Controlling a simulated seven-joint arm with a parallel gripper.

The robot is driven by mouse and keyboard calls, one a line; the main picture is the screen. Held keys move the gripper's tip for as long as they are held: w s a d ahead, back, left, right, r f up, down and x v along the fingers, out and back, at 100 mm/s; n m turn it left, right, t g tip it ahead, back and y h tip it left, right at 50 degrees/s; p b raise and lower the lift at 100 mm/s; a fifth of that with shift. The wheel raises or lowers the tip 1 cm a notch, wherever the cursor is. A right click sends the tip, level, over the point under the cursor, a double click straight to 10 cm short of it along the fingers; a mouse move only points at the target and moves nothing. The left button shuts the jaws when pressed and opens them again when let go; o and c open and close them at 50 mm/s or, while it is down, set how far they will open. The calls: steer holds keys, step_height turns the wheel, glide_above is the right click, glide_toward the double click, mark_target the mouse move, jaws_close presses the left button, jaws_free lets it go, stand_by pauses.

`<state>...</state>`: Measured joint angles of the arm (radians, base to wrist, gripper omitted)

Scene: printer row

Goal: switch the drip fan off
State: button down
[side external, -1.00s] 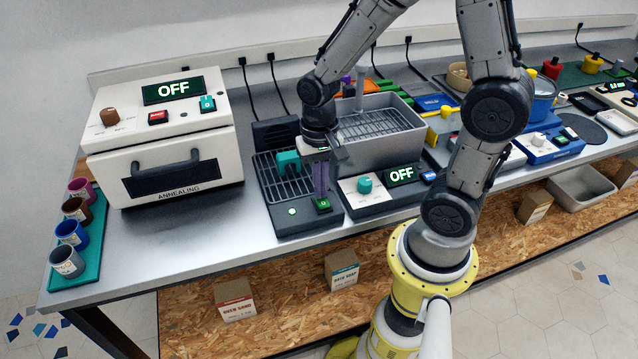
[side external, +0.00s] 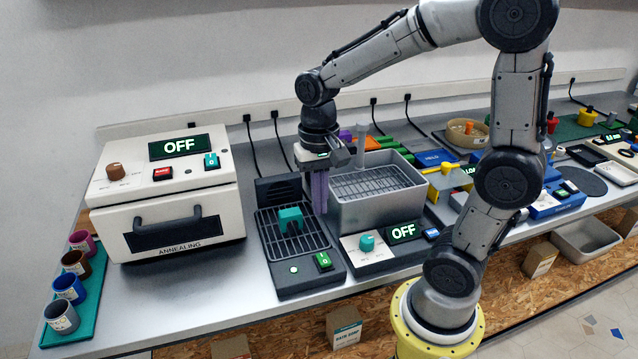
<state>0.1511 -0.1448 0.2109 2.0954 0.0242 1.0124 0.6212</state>
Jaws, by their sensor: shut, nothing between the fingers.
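The drip fan appears to be the black unit with a wire grille (side external: 272,226) at the middle of the bench, left of the grey basin. A green rocker switch (side external: 323,261) sits on its front right corner. A small round light (side external: 294,269) beside the switch glows pale green. The rocker's tilt is too small to tell. A teal bracket-shaped part (side external: 290,218) stands on the grille. My gripper (side external: 320,210) points down with its purple fingers shut and empty. It hangs above and behind the switch, apart from it, between the grille and the basin.
The grey basin (side external: 375,212) stands close right of my gripper. In front of it is a control box with a teal knob (side external: 366,243) and an OFF display (side external: 403,232). The white annealing oven (side external: 175,225), also showing OFF, stands left. Bench space between oven and fan is clear.

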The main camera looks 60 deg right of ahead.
steer(key=r, duration=0.3)
steer(key=shift+w+d+r, duration=0.2)
steer(key=shift+d+r, duration=0.05)
steer(key=shift+r, duration=0.15)
